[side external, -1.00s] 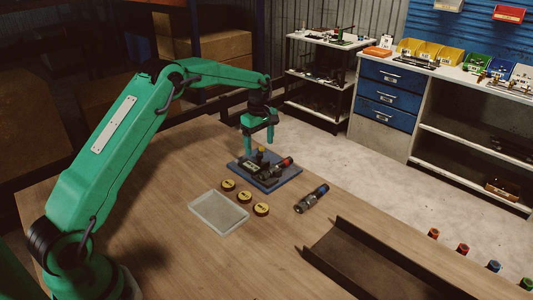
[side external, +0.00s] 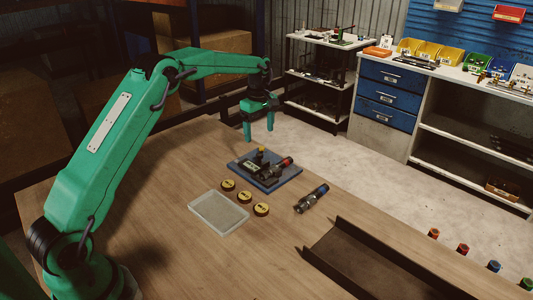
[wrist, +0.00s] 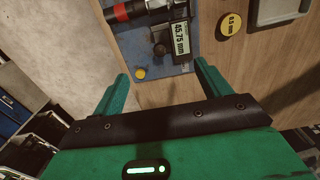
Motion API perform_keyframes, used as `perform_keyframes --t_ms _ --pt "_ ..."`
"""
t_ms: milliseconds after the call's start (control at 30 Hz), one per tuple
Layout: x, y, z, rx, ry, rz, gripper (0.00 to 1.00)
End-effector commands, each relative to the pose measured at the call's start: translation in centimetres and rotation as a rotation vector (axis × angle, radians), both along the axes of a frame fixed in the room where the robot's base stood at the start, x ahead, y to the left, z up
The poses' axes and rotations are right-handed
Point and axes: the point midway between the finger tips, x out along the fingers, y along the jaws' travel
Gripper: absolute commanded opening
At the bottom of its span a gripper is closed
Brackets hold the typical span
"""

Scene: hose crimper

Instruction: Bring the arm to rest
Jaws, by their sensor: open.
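My green gripper (side external: 259,132) is open and empty in the side external view, raised above the far end of the wooden table. It is clear of the blue crimper base (side external: 281,183) below it. A black fitting with a red band (side external: 285,162) lies on that base, beside a yellow knob (side external: 260,149). In the wrist view the two spread fingers of my gripper (wrist: 160,85) have nothing between them that they touch. That view also shows a readout marked 45.75 mm (wrist: 181,38) on the base.
Three yellow-topped discs (side external: 244,197) lie beside a clear shallow tray (side external: 218,213). A dark channel (side external: 370,265) stands at the table's front right. The table's left part is bare.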

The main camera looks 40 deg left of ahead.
Motion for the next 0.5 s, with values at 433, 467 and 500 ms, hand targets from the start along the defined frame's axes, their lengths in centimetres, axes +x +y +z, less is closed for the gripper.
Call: perform_keyframes --t_ms 433,467,500 --pt "-0.05 -0.05 0.32 0.000 -0.001 -0.004 0.76" --pt "-0.09 -0.08 0.41 0.000 -0.002 -0.007 0.76" --pt "-0.17 -0.15 0.59 0.001 -0.004 -0.012 0.76"
